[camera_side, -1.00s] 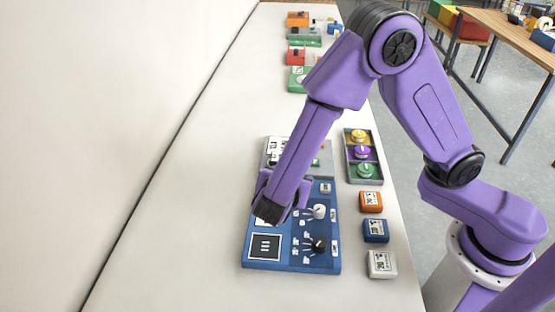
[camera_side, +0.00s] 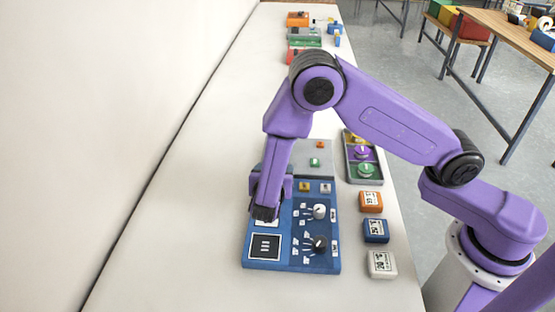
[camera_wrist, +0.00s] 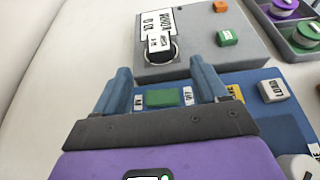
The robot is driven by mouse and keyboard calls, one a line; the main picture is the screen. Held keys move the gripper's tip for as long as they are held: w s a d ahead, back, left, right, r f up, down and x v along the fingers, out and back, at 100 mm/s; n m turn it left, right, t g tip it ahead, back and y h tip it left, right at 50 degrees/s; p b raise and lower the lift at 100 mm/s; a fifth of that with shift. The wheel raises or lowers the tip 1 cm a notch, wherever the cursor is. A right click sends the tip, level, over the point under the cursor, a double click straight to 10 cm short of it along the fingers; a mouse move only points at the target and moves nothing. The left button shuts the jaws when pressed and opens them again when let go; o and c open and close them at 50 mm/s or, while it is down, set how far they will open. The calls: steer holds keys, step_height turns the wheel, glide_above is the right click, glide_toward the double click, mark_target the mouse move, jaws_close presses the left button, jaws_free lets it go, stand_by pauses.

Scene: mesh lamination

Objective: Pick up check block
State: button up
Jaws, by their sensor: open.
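My gripper (camera_side: 264,213) is open, over the left part of a blue control panel (camera_side: 290,262). In the wrist view its two blue fingers (camera_wrist: 163,88) stand on either side of a green switch (camera_wrist: 162,98) with ON and OFF labels. Nothing is seen held between them. I cannot tell which thing is the check block. Small labelled blocks stand in a column right of the panel: orange (camera_side: 371,201), blue (camera_side: 376,231) and white (camera_side: 382,264). Their print is too small to read. The gripper is well to the left of them.
A grey unit (camera_wrist: 190,63) with a dark ring, white labels, an orange button and a green button adjoins the panel. A tray (camera_side: 349,177) of coloured round pieces stands right of it. The panel carries knobs (camera_side: 319,243). The table's left side is clear.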

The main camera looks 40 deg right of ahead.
steer(key=shift+x, duration=3.3)
steer(key=shift+r, duration=0.1)
steer(key=c, duration=1.3)
steer(key=shift+o, duration=0.2)
steer(key=shift+r, duration=0.2)
